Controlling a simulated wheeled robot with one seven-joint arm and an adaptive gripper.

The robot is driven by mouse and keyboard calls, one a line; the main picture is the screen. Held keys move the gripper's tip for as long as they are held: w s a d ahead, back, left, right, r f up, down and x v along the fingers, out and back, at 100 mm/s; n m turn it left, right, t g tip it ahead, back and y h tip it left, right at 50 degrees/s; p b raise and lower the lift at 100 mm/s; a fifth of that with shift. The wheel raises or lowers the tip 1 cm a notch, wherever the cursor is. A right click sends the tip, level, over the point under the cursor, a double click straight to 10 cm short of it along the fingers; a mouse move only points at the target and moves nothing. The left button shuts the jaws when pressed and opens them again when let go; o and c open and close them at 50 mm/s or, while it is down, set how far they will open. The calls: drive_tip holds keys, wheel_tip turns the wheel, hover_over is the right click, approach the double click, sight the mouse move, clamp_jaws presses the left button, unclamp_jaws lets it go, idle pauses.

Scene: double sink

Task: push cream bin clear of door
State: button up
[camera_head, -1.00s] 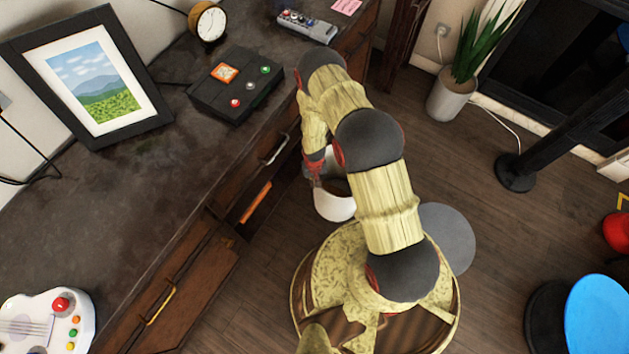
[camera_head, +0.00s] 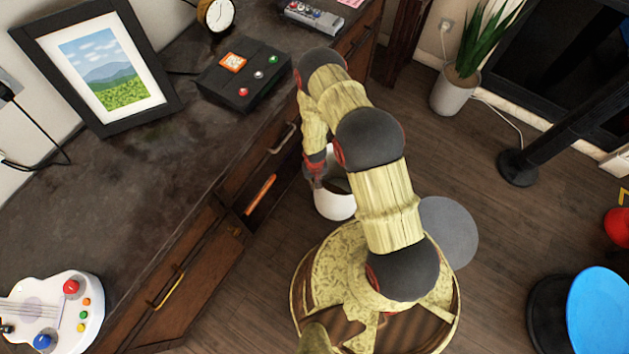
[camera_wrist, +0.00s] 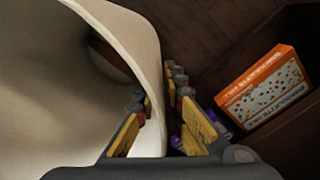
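The cream bin (camera_head: 334,205) stands on the floor between my base and the cabinet front, beside the open cabinet. The door (camera_head: 195,285), brown with a yellow handle, hangs open below the desk at lower left; a floor gap shows between it and the bin. My gripper (camera_head: 316,178) is at the bin's upper left edge, largely hidden by my arm. In the wrist view the bin (camera_wrist: 60,75) fills the left side. My gripper (camera_wrist: 160,115) has its fingers apart, one on each side of the bin's wall; a gap shows beside the right finger. Firm contact cannot be told.
An orange box (camera_head: 261,194) lies inside the open cabinet and shows in the wrist view (camera_wrist: 265,88). A potted plant (camera_head: 455,92), a black stand base (camera_head: 518,168) and a blue stool (camera_head: 600,310) stand to the right.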

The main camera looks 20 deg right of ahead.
drive_tip(key=o, duration=0.3)
drive_tip(key=shift+w+r, duration=0.15)
drive_tip(key=shift+w, duration=0.15)
drive_tip(key=shift+o, duration=0.2)
wheel_tip(320, 180, up, 12)
idle(0.3)
idle(0.5)
